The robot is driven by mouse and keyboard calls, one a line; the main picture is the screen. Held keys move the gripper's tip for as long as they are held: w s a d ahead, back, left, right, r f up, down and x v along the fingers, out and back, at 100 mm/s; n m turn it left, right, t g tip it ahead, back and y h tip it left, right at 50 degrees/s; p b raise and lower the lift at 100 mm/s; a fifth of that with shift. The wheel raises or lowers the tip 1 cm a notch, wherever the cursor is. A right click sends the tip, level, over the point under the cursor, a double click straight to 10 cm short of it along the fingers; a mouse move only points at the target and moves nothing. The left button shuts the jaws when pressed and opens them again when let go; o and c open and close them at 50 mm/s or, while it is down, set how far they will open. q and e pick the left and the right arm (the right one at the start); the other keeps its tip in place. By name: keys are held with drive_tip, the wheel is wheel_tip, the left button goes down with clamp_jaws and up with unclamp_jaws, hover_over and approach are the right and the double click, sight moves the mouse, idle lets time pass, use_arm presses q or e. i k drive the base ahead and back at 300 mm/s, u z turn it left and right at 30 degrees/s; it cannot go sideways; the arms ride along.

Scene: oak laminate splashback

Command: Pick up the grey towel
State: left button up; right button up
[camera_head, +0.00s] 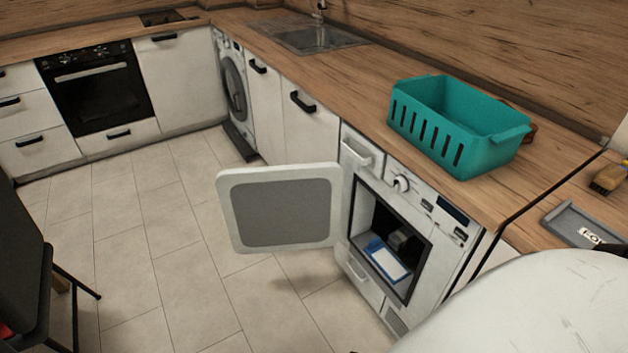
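An open front-loading machine (459,260) stands under the counter at the right, its door (280,207) swung out to the left. Inside its dark opening lies a blue and white item (388,262) near the front. A small grey item (401,238) sits just behind and to the right of it. It may be the grey towel, but it is too small and shaded to be sure. No other grey cloth shows. Neither of my grippers is in view.
A teal basket (455,125) stands on the wooden counter (345,82) above the machine. A grey tray (590,222) lies at the right. A dark chair (30,260) stands at the left. The tiled floor (165,235) between is clear.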

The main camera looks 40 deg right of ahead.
sight(402, 237)
drive_tip(key=z, duration=0.15)
drive_tip(key=i, duration=1.35)
drive_tip(key=z, duration=1.05)
drive_tip(key=i, duration=0.4)
drive_tip(key=z, duration=0.45)
